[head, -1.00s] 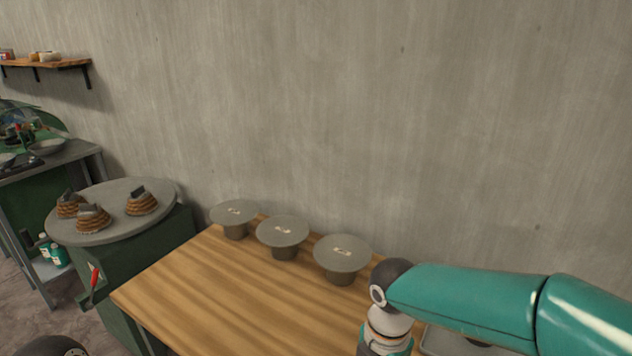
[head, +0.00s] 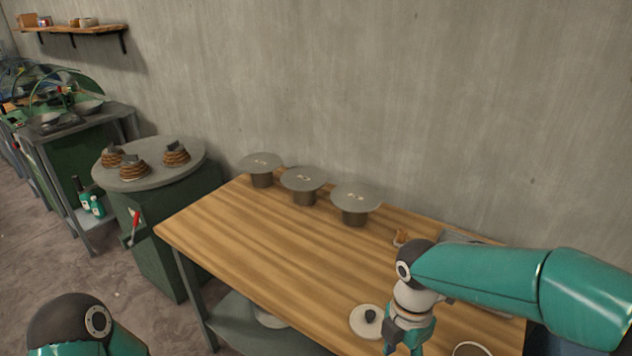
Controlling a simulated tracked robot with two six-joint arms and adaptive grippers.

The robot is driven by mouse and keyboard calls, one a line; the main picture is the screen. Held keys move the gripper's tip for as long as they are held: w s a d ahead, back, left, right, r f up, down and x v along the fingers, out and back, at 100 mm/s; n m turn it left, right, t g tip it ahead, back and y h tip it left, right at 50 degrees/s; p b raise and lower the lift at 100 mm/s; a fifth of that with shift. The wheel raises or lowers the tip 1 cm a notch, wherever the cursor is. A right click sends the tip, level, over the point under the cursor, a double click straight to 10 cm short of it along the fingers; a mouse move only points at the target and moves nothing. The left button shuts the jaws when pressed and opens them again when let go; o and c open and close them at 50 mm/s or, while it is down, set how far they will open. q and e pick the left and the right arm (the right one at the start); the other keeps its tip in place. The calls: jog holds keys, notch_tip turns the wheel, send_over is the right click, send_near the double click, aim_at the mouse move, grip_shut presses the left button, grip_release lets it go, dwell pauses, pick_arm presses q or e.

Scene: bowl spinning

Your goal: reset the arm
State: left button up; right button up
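My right arm (head: 520,275) comes in from the right, over the right part of the wooden table. Its wrist points down, and my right gripper (head: 405,346) is only partly in view at the bottom edge, so its fingers cannot be judged. A teal and dark part of my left arm (head: 75,325) shows at the bottom left. My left gripper is out of the picture.
The wooden table (head: 250,235) is clear on its left part. Three grey round-topped stands (head: 303,181) line its back edge. A pale disc with a dark knob (head: 366,321) lies near my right wrist. A green cabinet with a round grey top (head: 196,160) stands at left.

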jog(key=s+a+f+m+g+y, duration=0.1)
jog(key=s+a+f+m+y, duration=0.1)
jog(key=s+f+m, duration=0.9)
jog(key=s+a+f+m+g+y, duration=0.1)
jog(key=s+a+f+m+y, duration=0.15)
jog(key=s+f+m, duration=0.85)
jog(key=w+d+f+m+t, duration=0.1)
jog(key=w+f+m+t, duration=0.2)
jog(key=w, duration=0.5)
jog(key=shift+w+d+f+m+t, duration=0.15)
jog(key=shift+w+f+m+t, duration=0.2)
jog(key=shift+m, duration=0.25)
